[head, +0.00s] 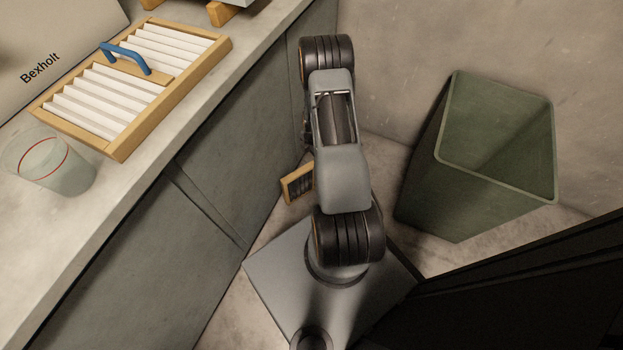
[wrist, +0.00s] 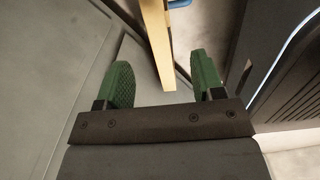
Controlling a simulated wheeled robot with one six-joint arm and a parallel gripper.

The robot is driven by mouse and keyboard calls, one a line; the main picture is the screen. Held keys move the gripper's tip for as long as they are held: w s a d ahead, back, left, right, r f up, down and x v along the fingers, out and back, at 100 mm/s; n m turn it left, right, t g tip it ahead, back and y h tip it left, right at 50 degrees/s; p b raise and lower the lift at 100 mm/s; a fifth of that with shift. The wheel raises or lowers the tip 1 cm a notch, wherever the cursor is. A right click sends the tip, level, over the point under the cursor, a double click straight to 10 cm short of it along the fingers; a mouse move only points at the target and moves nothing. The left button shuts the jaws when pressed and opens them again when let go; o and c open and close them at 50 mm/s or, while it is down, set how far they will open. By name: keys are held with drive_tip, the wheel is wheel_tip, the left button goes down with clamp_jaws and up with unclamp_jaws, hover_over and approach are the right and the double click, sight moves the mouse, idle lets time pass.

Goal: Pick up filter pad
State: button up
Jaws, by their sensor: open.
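A filter pad (head: 298,183) with a yellow wooden frame and dark slats stands low by the cabinet foot, partly hidden behind my arm. In the wrist view a wooden frame edge (wrist: 157,45), with a bit of blue at the top, points down between my fingertips; it looks like this same pad, seen edge-on. My gripper (wrist: 163,77) has green pads, is open, and shows gaps to both sides of the frame. How deep the frame reaches between the fingers is unclear. In the head view my gripper is hidden behind my arm.
On the counter (head: 130,185) lie another wooden-framed filter with white pleats and a blue handle (head: 130,85), and a clear cup (head: 55,165) with a red line. A green bin (head: 480,150) stands at the right. The cabinet front (head: 170,250) is close to my left.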

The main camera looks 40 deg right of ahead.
wheel_tip(320, 180, down, 7)
drive_tip(key=shift+f+b, duration=0.15)
drive_tip(key=shift+b, duration=1)
drive_tip(key=shift+w+d+f+b, duration=0.15)
drive_tip(key=shift+f+b, duration=1.35)
drive_tip(key=shift+f, duration=1.05)
drive_tip(key=shift+f+b, duration=0.25)
drive_tip(key=shift+b, duration=0.05)
drive_tip(key=shift+c, duration=0.4)
clamp_jaws()
